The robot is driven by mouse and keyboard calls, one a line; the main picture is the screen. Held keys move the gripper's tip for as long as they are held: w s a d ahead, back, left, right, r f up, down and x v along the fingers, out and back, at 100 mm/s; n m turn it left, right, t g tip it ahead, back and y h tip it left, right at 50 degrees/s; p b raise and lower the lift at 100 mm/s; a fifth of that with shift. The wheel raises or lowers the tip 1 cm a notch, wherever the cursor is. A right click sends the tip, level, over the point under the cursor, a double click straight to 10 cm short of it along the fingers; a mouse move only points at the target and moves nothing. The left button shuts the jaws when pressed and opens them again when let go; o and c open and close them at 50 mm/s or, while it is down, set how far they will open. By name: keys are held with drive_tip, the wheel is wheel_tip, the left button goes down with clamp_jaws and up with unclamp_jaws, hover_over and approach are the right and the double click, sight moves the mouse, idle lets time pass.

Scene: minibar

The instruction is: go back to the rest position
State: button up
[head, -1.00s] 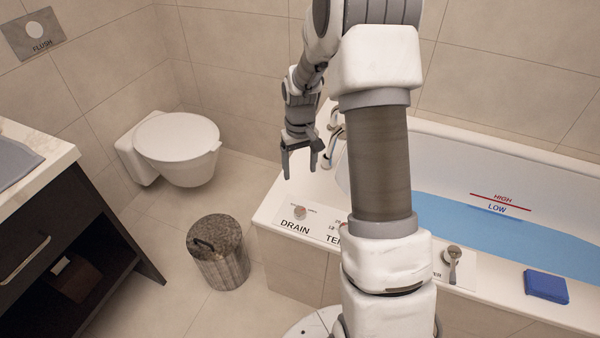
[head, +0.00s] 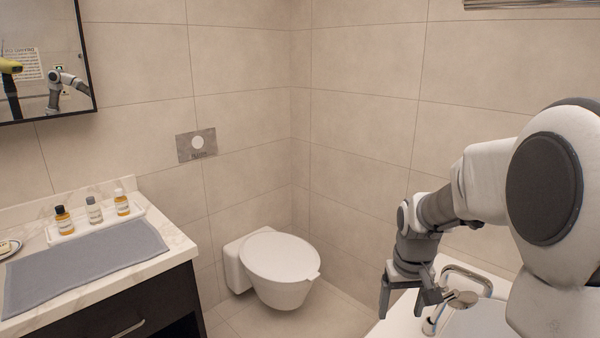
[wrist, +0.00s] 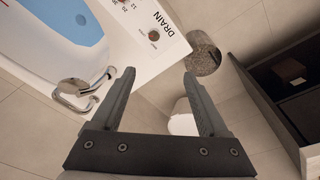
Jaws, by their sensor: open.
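My gripper (head: 405,300) is open and empty, at the lower right of the head view, its fingers hanging down near the corner of the bathtub rim. In the wrist view my gripper (wrist: 155,98) shows two parted dark fingers with nothing between them. Below and beyond them are the tub's rim (wrist: 150,62), with a round drain knob (wrist: 154,35) by the word DRAIN, and the chrome faucet (wrist: 80,92). The faucet also shows beside my gripper in the head view (head: 466,275); I cannot tell how far apart they are.
A closed white toilet (head: 280,262) stands in the corner. At left is a counter (head: 165,240) with a grey towel (head: 85,262) and a tray of small bottles (head: 93,210). A bin (wrist: 203,55) stands on the floor beside the tub. The air above the toilet is clear.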

drive_tip(key=s+a+r+t, duration=0.25)
drive_tip(key=s+r, duration=0.35)
drive_tip(key=s, duration=0.4)
drive_tip(key=s+a+r+t, duration=0.2)
drive_tip(key=s+a+r, duration=0.3)
drive_tip(key=s, duration=0.5)
wheel_tip(320, 180, up, 16)
drive_tip(key=p, duration=1.5)
drive_tip(key=shift+d+y, duration=0.3)
drive_tip(key=shift+d, duration=0.1)
drive_tip(key=shift+g, duration=0.25)
drive_tip(key=shift+c, duration=0.3)
drive_tip(key=c, duration=0.4)
drive_tip(key=shift+d, duration=0.15)
